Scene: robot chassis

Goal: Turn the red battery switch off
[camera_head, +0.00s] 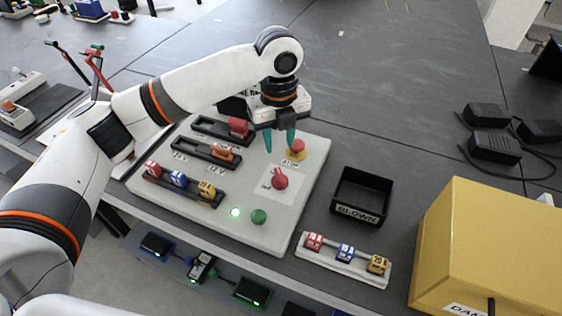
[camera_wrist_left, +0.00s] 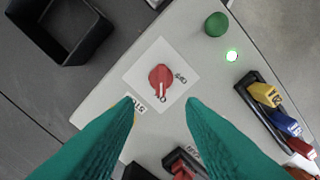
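The red battery switch (camera_head: 280,179) is a round knob on a white square plate on the light panel. It also shows in the left wrist view (camera_wrist_left: 160,76), with a white line pointing down the picture, away from the "OFF" lettering at its right. My left gripper (camera_head: 280,139) has teal fingers, open and empty, above the panel behind the switch in the head view. In the left wrist view its fingertips (camera_wrist_left: 160,101) are spread on either side just below the knob, apart from it. My right gripper is not in view.
A red stop button on a yellow base (camera_head: 296,149) stands close behind the switch. A green button (camera_head: 259,216) and a lit green lamp (camera_head: 235,212) are in front. Fuse rows (camera_head: 183,186) lie left. A black bin (camera_head: 361,196) and yellow box (camera_head: 490,245) stand right.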

